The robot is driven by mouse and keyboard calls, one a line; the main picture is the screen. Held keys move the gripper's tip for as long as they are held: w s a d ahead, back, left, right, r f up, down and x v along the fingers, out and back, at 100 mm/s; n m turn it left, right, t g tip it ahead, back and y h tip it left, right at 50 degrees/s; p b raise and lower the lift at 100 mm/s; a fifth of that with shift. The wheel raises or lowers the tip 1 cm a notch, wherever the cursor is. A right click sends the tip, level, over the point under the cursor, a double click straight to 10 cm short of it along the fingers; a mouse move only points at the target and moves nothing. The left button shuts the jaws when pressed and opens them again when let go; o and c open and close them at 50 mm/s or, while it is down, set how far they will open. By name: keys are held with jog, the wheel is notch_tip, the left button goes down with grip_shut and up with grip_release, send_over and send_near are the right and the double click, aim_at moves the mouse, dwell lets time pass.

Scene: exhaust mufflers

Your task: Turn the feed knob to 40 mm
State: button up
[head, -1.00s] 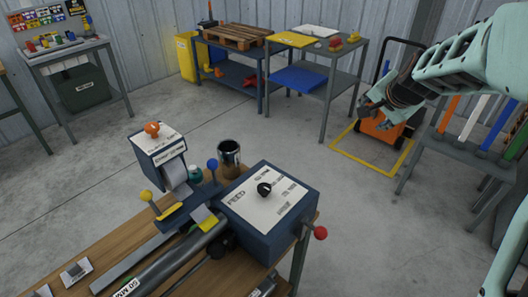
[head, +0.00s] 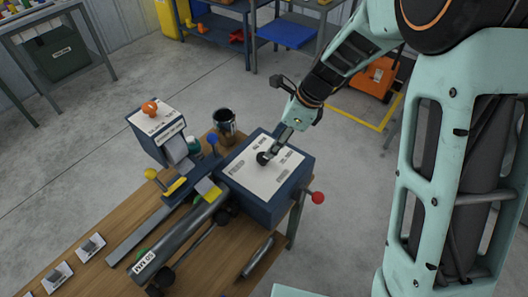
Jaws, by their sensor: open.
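The feed knob (head: 263,158) is a small black knob on the white dial plate atop the blue feed box (head: 292,206). The box stands at the right end of the wooden bench. Small lettering surrounds the knob, but it is too small to read in this view, so I cannot tell the setting. My gripper (head: 272,151) reaches down from the upper right, with its fingertips right at the knob. It is open. I cannot tell whether the fingers touch the knob. The gripper partly covers the plate's upper right.
A red ball handle (head: 318,197) sticks out at the box's right side. A dark cup (head: 225,121) stands behind the box. A second blue box with an orange knob (head: 150,108) is to the left. A long pipe (head: 180,239) lies along the bench.

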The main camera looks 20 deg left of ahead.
aim_at(263, 160)
jog(key=x, duration=0.7)
jog(key=shift+a+f, duration=0.15)
jog(key=shift+f, duration=0.1)
jog(key=shift+c, duration=0.4)
jog(key=c, duration=1.1)
